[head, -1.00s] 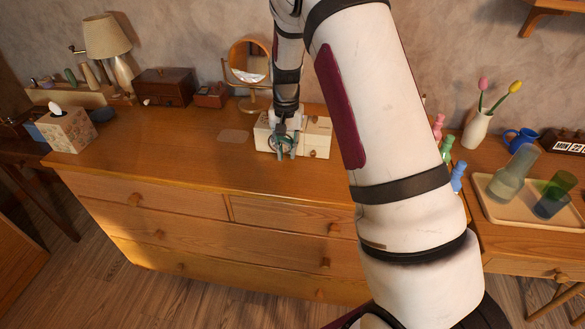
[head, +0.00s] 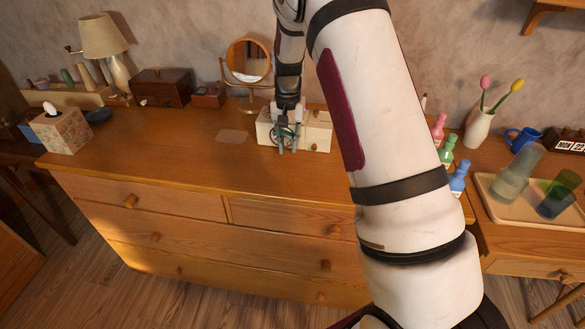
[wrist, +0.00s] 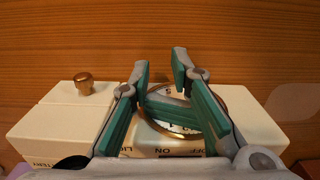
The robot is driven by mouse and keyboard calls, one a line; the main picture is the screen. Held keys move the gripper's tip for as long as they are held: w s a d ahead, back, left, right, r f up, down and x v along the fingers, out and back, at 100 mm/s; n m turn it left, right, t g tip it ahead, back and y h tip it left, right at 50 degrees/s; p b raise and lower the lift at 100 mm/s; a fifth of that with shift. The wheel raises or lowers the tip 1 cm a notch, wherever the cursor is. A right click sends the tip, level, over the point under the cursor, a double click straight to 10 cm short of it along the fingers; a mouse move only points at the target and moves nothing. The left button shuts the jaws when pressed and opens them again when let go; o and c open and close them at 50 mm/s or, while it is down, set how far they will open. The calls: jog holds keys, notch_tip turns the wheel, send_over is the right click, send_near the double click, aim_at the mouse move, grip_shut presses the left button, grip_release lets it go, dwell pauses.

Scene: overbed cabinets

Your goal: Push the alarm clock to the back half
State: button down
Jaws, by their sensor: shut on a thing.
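The alarm clock (head: 321,128) is a cream box with a round dial and a small brass knob, upright on the wooden dresser top (head: 190,155). It sits right of the mirror, with wood showing in front of it. In the wrist view the clock (wrist: 65,115) shows the brass knob and printed labels. My gripper (head: 287,147) reaches down at the clock's left part. In the wrist view my gripper (wrist: 162,65) has its green-padded fingers around the dial area, shut on the clock. The fingers hide much of the dial.
A round mirror (head: 249,62) stands behind and left of the clock. A pale flat patch (head: 231,136) lies left of it. Wooden boxes (head: 160,88), a lamp (head: 103,38) and a tissue box (head: 60,130) are further left. Small coloured bottles (head: 447,150) stand to the right.

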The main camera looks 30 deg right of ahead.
aim_at(290, 147)
jog(key=shift+w+d+b, duration=0.75)
jog(key=shift+w+d, duration=0.15)
jog(key=shift+w, duration=0.3)
jog(key=shift+w+d+b, duration=0.55)
jog(key=shift+w, duration=0.25)
jog(key=shift+s+a+p, duration=0.4)
jog(key=shift+s+a, duration=0.1)
jog(key=shift+s, duration=0.15)
jog(key=shift+s+a+p, duration=0.4)
jog(key=shift+s+a, duration=0.05)
jog(key=shift+s, duration=0.2)
jog(key=shift+s+a+r+p, duration=0.4)
jog(key=shift+s+r+p, duration=0.15)
jog(key=shift+r+p, duration=0.25)
jog(key=shift+s+a+r+p, duration=0.45)
jog(key=shift+r+p, duration=0.2)
jog(key=shift+r, duration=0.2)
jog(key=shift+s+a+r+p, duration=0.35)
jog(key=shift+s+r+p, duration=0.3)
jog(key=shift+r, duration=0.2)
